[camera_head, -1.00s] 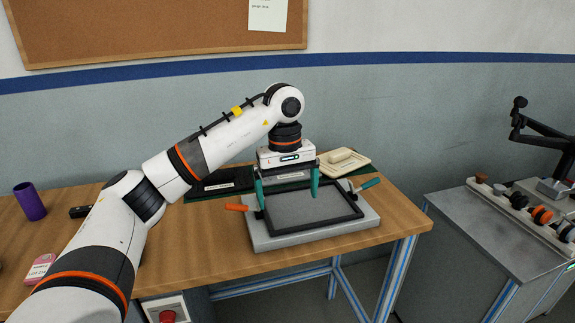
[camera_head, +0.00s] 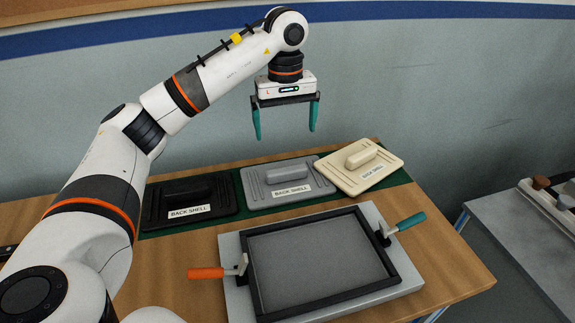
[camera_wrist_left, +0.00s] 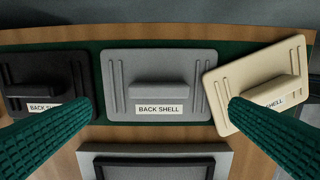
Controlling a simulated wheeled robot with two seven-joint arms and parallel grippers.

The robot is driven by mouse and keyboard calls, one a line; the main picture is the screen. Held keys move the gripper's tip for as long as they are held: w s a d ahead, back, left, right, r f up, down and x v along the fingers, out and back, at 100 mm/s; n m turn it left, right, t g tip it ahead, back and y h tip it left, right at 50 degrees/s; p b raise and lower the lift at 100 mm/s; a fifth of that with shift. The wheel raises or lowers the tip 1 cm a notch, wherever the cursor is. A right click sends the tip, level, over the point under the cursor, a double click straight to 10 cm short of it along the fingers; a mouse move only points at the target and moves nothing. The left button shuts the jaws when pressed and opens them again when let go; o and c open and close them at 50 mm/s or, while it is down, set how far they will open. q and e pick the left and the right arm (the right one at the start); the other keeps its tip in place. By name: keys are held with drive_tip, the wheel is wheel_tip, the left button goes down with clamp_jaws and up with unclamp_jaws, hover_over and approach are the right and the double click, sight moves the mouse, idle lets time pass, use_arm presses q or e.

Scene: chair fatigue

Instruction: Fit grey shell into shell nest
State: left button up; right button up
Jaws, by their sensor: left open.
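The grey shell (camera_head: 288,182), a flat plate with a raised handle block and a "BACK SHELL" label, lies on a green mat between two other shells. In the left wrist view the grey shell (camera_wrist_left: 158,62) lies centred ahead, between and beyond the fingers. The shell nest (camera_head: 232,262) is a light grey base with a black rectangular frame and an empty grey recess, in front of the shells on the table. My left gripper (camera_head: 286,134) is open and empty, above and behind the grey shell. My right gripper is not in view.
A black shell (camera_head: 188,200) lies left of the grey one, and a cream shell (camera_head: 376,178) lies tilted at right. An orange-handled clamp (camera_head: 207,273) and a teal-handled clamp (camera_head: 410,221) stand at the nest's sides. A grey bench (camera_head: 535,225) stands at right.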

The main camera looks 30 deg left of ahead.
use_arm(q)
hover_over(286, 169)
wheel_tip(286, 169, down, 5)
drive_tip(key=shift+w+a+f, duration=0.15)
drive_tip(key=shift+f, duration=0.65)
drive_tip(key=f, duration=0.3)
drive_tip(key=f+p, duration=0.1)
drive_tip(key=shift+s+d+f, duration=0.15)
drive_tip(key=shift+s+d, duration=0.05)
drive_tip(key=shift+d, duration=0.05)
drive_tip(key=shift+f, duration=0.3)
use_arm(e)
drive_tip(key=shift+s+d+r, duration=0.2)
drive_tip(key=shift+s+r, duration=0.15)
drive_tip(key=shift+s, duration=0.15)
use_arm(q)
drive_tip(key=shift+c, duration=0.6)
drive_tip(key=c, duration=0.7)
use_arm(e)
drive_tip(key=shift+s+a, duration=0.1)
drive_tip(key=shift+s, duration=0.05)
use_arm(q)
drive_tip(key=shift+r, duration=0.1)
